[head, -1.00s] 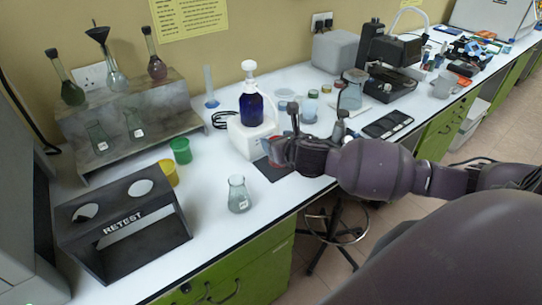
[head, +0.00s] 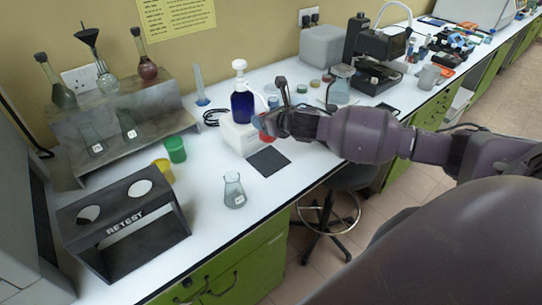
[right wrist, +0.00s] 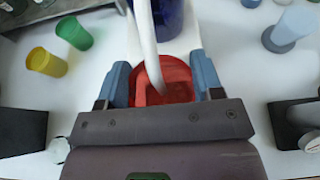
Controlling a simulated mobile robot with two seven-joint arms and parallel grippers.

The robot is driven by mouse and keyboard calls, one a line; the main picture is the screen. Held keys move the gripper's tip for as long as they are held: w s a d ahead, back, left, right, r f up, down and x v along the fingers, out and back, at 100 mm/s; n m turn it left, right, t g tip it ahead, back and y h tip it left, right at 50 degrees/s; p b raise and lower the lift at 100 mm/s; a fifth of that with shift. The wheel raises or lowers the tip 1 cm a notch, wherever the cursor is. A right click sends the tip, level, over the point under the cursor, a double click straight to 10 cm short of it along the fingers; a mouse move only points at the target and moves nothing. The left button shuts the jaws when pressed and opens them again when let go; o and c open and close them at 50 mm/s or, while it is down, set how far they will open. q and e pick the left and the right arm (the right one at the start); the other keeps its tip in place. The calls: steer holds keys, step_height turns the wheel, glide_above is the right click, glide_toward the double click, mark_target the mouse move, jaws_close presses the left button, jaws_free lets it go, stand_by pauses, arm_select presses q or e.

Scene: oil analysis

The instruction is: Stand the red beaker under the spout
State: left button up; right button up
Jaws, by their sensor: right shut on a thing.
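The red beaker (head: 267,137) is in my right gripper (right wrist: 160,76), whose two blue fingers grip it from either side in the right wrist view (right wrist: 178,74). The gripper also shows in the head view (head: 266,124), beside the dispenser. The dispenser is a blue bottle (head: 242,106) with a white pump head (head: 239,66) on a white base (head: 236,139). In the right wrist view its white spout (right wrist: 146,45) crosses over the beaker's opening. Whether the beaker's bottom touches the base is hidden. My left gripper is out of view.
A dark mat (head: 268,161) lies empty in front of the dispenser. A glass flask (head: 234,190), green cup (head: 175,149), yellow cup (head: 163,169) and black RETEST rack (head: 125,226) are to the left. Jars (head: 301,89) and a black machine (head: 381,55) stand beyond the arm.

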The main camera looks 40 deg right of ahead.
glide_toward(257, 139)
steer(key=shift+b+x, duration=0.35)
steer(key=shift+x, duration=1.7)
steer(key=shift+a+f, duration=0.1)
steer(key=shift+f, duration=0.05)
steer(key=o, duration=0.9)
steer(key=v, duration=1.2)
steer(key=shift+r, duration=0.25)
